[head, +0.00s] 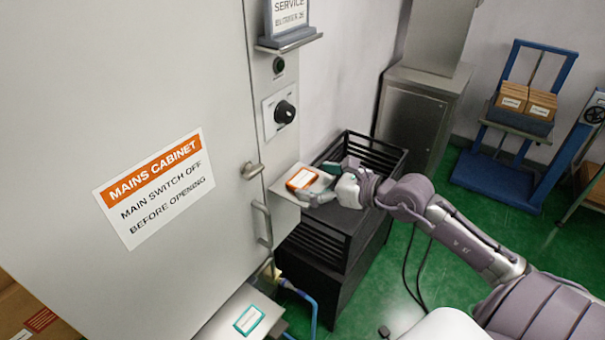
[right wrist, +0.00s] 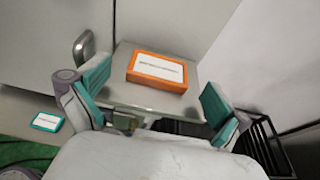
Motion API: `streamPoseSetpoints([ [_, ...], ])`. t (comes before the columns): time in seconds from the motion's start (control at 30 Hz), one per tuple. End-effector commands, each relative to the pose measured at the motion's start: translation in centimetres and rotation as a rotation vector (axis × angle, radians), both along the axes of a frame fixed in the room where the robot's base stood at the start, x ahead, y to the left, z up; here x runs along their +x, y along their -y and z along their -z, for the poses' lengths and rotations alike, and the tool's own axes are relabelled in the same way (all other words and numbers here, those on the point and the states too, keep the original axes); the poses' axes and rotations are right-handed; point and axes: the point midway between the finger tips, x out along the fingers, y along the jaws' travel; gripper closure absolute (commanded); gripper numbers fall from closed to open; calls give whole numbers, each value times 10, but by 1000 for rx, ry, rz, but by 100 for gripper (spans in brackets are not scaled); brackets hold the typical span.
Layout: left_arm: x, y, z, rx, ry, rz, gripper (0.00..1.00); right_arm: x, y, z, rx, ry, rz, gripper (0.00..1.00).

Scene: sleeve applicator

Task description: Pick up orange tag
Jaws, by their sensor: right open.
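The orange tag (head: 302,178) is a small flat block with a white label. It lies on a small grey shelf (head: 283,190) that sticks out from the cabinet side. In the right wrist view the orange tag (right wrist: 157,71) lies between and beyond my open fingers, touching neither. My right gripper (head: 325,184) is at the shelf's right edge, beside the tag. In the right wrist view my right gripper (right wrist: 153,97) is open and empty, with teal finger pads on both sides. My left gripper is not in view.
A teal-edged tag (head: 249,319) lies on a lower grey surface; it also shows in the right wrist view (right wrist: 47,122). A black slatted crate (head: 322,240) stands under my right gripper.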

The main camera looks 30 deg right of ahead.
Motion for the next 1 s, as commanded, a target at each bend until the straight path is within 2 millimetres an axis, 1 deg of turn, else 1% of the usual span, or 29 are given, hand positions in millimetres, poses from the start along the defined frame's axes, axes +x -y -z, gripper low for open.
streamPoseSetpoints([
  [0.03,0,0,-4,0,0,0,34,6,-2,-1,3,3,2,0],
  [0.13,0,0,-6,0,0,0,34,13,-5,2,1,3,0,0],
  [0.37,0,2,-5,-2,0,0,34,14,-6,5,0,0,0,0],
  [0.4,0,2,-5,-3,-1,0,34,14,-6,5,0,0,0,2],
  [0.73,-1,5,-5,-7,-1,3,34,14,-6,5,1,0,0,57],
  [1.0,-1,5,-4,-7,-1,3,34,14,-6,4,0,1,0,57],
])
